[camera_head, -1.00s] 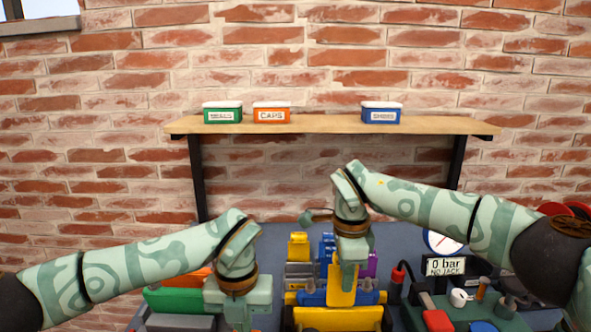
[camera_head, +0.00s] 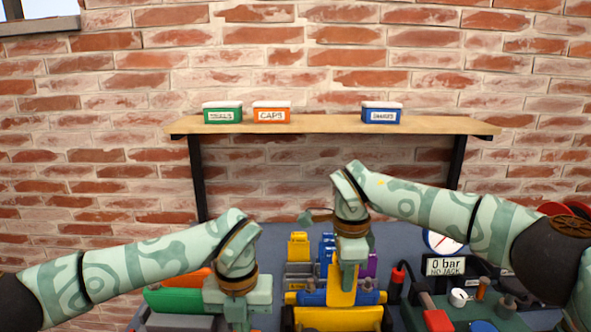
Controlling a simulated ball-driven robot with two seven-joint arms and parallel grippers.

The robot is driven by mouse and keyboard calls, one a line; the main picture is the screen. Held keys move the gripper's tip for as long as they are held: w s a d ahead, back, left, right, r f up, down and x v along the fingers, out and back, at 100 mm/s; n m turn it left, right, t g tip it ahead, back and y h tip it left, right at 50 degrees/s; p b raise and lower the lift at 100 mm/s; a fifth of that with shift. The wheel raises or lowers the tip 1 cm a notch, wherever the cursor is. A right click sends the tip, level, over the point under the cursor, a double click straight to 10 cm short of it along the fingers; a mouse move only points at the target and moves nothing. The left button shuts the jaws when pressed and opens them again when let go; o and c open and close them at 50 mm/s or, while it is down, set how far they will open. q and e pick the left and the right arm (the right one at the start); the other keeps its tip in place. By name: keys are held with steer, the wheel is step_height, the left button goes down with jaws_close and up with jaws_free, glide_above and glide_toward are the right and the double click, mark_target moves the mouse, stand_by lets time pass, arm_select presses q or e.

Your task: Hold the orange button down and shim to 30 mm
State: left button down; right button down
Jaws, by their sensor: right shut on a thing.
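My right gripper (camera_head: 347,278) points down over the middle of the bench and is shut on a yellow, plate-like piece (camera_head: 342,297). This piece stands upright among blue parts, just behind a yellow box (camera_head: 337,317) at the bottom edge. My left gripper (camera_head: 238,308) points down at the lower left, in front of a green block. Its fingertips run to the bottom edge, so I cannot see whether it is open or shut. I cannot make out the orange button for sure; an orange piece (camera_head: 190,279) shows partly behind my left arm.
Yellow (camera_head: 298,246), blue and purple pieces stand behind my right gripper. At the right are a display reading "0 bar NO JACK" (camera_head: 445,265), a round gauge (camera_head: 442,242) and a red block (camera_head: 438,320). A shelf (camera_head: 330,124) on the brick wall bears three labelled boxes.

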arm_select(q)
steer(key=shift+f, duration=0.1)
steer(key=shift+f, duration=2)
arm_select(e)
steer(key=shift+f, duration=0.2)
steer(key=shift+f, duration=1.15)
arm_select(q)
steer(key=shift+s, duration=0.1)
arm_select(e)
steer(key=shift+f, duration=0.45)
